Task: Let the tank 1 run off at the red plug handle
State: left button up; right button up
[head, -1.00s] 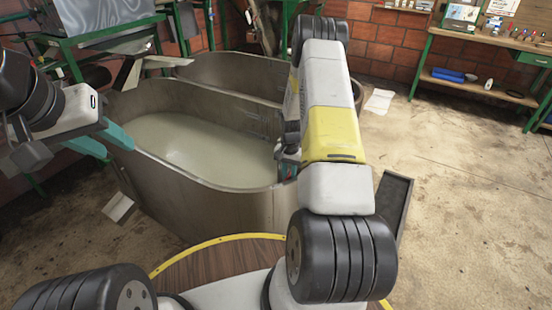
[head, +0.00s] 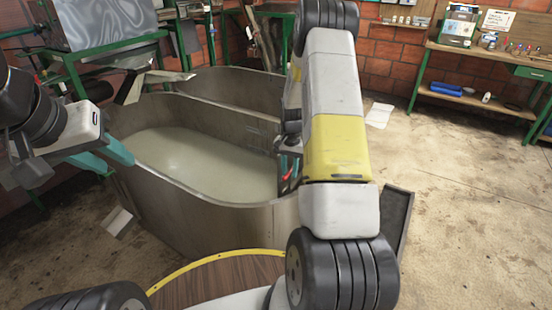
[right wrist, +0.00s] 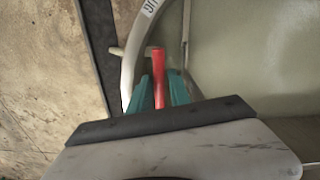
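Tank 1, taken to be the near metal tank (head: 235,218), holds pale cloudy liquid (head: 190,160). The red plug handle (right wrist: 159,78) stands at the tank's inner edge in the right wrist view; a bit of red also shows in the head view (head: 286,175). My right gripper (right wrist: 160,82) has its teal fingers on either side of the handle, with narrow gaps near the tips. In the head view my right gripper (head: 290,167) is inside the tank's right end. My left gripper (head: 112,160) is open and empty by the tank's left end.
A second metal tank (head: 235,85) stands behind the near one. A dark narrow channel (head: 398,215) lies on the floor at the right. A green workbench (head: 490,55) stands far right; the floor between is open.

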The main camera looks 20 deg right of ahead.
jog(key=shift+r, duration=3.9)
jog(key=s+a+r+n+t, duration=0.1)
jog(key=s+a+r, duration=0.2)
jog(key=r, duration=0.4)
jog(key=s+a+r+n+t+y, duration=0.1)
jog(key=s+a+r, duration=0.15)
jog(key=r, duration=0.35)
jog(key=s+a+r+n+t, duration=0.1)
jog(key=s+a+r+n, duration=0.2)
jog(key=r, duration=0.4)
jog(key=s+a+r+n+t, duration=0.1)
jog(key=s+a+r, duration=0.2)
jog(key=s, duration=0.6)
jog(key=s+a+r+n+t+y, duration=0.1)
jog(key=s+a+r+n+t, duration=0.1)
jog(key=s, duration=0.7)
notch_tip(320, 180, up, 2)
jog(key=shift+s+a, duration=0.4)
jog(key=shift+a, duration=0.2)
